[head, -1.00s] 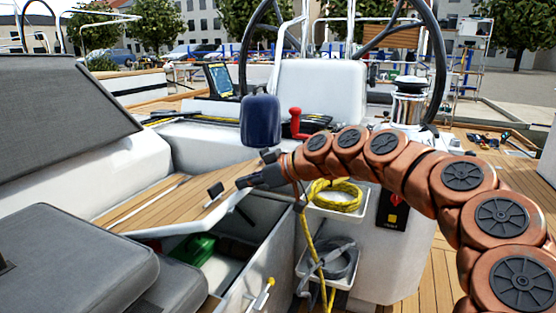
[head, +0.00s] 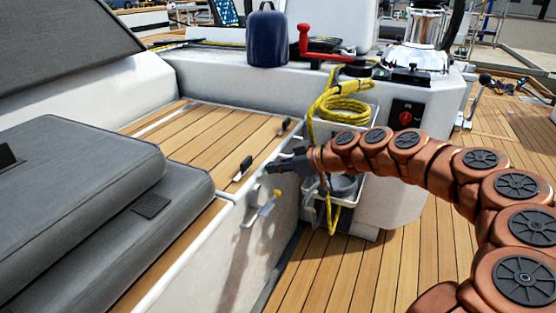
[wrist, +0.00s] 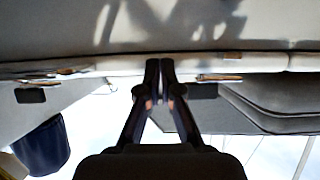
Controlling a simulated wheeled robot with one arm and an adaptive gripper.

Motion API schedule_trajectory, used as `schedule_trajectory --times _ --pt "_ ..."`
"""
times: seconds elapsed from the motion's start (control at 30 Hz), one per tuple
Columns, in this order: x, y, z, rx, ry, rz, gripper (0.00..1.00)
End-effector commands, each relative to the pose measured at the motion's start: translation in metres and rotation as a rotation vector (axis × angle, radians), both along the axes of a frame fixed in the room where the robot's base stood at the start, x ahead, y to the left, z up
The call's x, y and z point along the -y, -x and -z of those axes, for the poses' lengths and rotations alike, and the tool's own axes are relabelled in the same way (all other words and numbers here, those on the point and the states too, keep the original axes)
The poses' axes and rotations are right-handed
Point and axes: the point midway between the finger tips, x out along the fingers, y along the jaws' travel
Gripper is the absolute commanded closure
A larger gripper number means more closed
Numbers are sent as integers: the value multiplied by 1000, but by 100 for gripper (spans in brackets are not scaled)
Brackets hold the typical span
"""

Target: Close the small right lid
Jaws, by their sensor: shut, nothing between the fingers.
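The small right lid (head: 205,140), with wooden slats, lies down flat and level with the bench top; its locker is covered. Black fittings (head: 243,168) stand along its front edge. My gripper (head: 270,168) is at this front edge, shut and empty. In the wrist view my gripper (wrist: 160,64) has its two fingertips together, close against the pale locker edge (wrist: 118,66). I cannot tell if it touches. The inside of the locker is hidden.
Grey cushions (head: 75,185) lie on the bench at left. A yellow-tipped fitting (head: 262,208) sticks out from the locker's front wall. A blue container (head: 267,38) stands behind on the ledge. Yellow rope (head: 345,105) hangs at a white holder. The deck (head: 335,265) in front is clear.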

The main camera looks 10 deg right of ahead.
Motion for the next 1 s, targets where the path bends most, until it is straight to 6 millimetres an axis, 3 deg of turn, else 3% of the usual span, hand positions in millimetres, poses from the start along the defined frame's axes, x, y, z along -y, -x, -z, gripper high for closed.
schedule_trajectory --times 0.03,0.1,0.57,0.8,1.0 --pt "-5 0 13 -9 12 -11 100" --pt "-7 -1 13 -9 12 -14 100" --pt "-17 2 -4 -1 3 -23 100" --pt "-8 3 -43 6 4 -15 100" --pt "16 15 -31 2 3 -4 100"
